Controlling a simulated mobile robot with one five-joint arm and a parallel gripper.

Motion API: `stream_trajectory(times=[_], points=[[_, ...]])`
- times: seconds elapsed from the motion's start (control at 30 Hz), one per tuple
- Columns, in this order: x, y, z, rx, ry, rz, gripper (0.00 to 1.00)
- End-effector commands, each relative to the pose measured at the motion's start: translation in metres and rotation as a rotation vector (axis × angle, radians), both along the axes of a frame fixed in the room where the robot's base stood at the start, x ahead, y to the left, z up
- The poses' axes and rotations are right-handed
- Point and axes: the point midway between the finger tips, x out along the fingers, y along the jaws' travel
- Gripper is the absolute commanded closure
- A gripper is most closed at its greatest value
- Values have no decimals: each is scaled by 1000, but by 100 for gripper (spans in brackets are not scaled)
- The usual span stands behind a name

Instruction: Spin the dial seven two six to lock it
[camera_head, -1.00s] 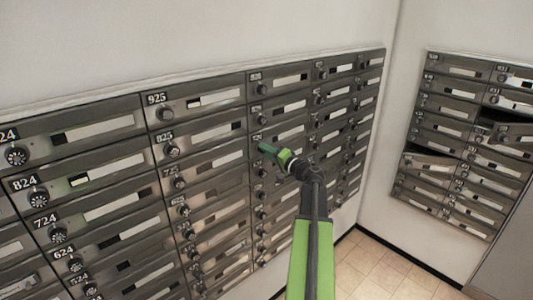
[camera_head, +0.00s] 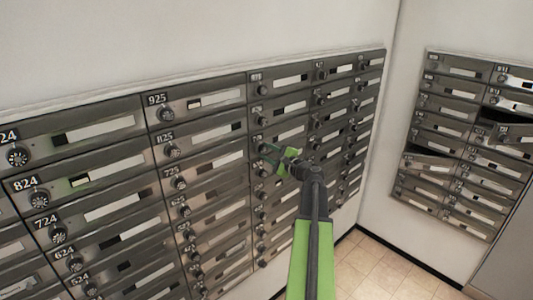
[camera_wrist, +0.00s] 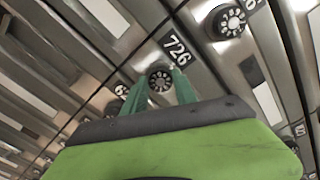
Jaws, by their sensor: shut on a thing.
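The dial of box 726 (camera_wrist: 160,79) is a dark round knob with light marks, just below the plate reading 726 (camera_wrist: 175,48) in the wrist view. My gripper (camera_wrist: 158,82) has its two green fingers on either side of this dial and is shut on it. In the head view my gripper (camera_head: 269,158) reaches the column of boxes right of 925 and 825. Its fingers and wrist largely hide the dial there. The box door appears closed flat.
Rows of metal mailboxes with dials fill the wall, including a dial at box 825 (camera_head: 168,148). Another dial (camera_wrist: 228,20) sits close above in the wrist view. A second mailbox bank (camera_head: 465,145) with some doors ajar stands at right. Tiled floor (camera_head: 370,272) is clear.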

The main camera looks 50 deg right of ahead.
Motion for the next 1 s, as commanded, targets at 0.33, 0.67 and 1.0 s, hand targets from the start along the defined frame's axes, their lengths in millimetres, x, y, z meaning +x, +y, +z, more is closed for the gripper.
stream_trajectory(times=[0.33,0.67,1.0], points=[[0,-1,1,328,-24,0,100],[0,-2,1,616,-45,0,100],[-1,-2,1,810,-58,0,100]])
